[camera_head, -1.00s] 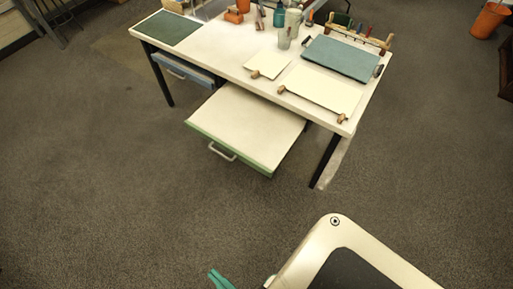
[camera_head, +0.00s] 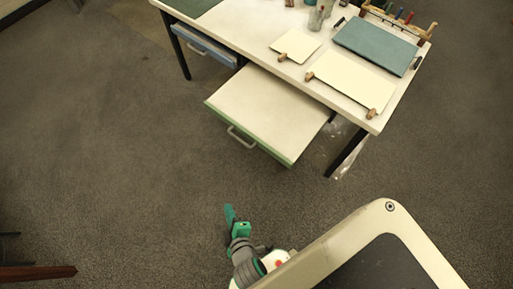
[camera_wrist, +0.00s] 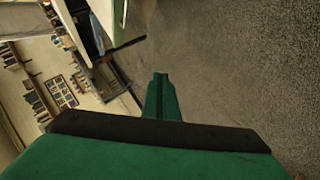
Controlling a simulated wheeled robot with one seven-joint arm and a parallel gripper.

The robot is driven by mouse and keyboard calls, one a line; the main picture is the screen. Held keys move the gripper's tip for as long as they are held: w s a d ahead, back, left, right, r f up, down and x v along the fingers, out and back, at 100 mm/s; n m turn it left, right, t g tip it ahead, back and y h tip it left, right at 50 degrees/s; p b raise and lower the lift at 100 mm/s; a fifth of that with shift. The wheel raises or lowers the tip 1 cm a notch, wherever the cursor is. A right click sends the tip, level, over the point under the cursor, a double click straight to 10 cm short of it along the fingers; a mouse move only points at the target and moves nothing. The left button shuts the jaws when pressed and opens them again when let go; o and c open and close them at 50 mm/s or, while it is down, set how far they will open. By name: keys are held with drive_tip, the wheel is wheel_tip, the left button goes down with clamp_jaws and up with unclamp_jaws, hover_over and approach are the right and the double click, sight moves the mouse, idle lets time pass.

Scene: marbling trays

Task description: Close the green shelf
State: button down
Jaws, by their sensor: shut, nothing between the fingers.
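The green shelf (camera_head: 268,103) is a cream sliding shelf with a green front edge and a grey handle (camera_head: 241,138). It is pulled out from under the white table's front side. In the wrist view a pale panel with a green edge (camera_wrist: 119,18) shows at the top, likely part of this shelf. My gripper (camera_head: 229,214) is in front of the shelf, below it in the picture and apart from it. In the wrist view its green fingers (camera_wrist: 161,88) lie together with nothing between them.
The white table (camera_head: 262,47) carries cream sheets, a blue-grey tray (camera_head: 376,45), jars and a wooden rack. A blue drawer (camera_head: 205,45) sits under its left part, slightly out. Dark table legs flank the shelf. The carpet (camera_head: 110,150) to the left is clear.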

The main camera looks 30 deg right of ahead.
drive_tip(key=w+d+f+n+g+h, duration=0.3)
drive_tip(key=w+d+f+n, duration=0.3)
drive_tip(key=w, duration=0.3)
drive_tip(key=w+d+r+n+g+h, duration=0.4)
drive_tip(key=w+d+r+n+g, duration=0.1)
drive_tip(key=w+d, duration=0.15)
approach(262, 146)
drive_tip(key=s+x, duration=0.1)
drive_tip(key=x, duration=0.3)
drive_tip(key=shift+w+d+f, duration=0.2)
drive_tip(key=shift+w+d, duration=0.3)
drive_tip(key=shift+d, duration=0.05)
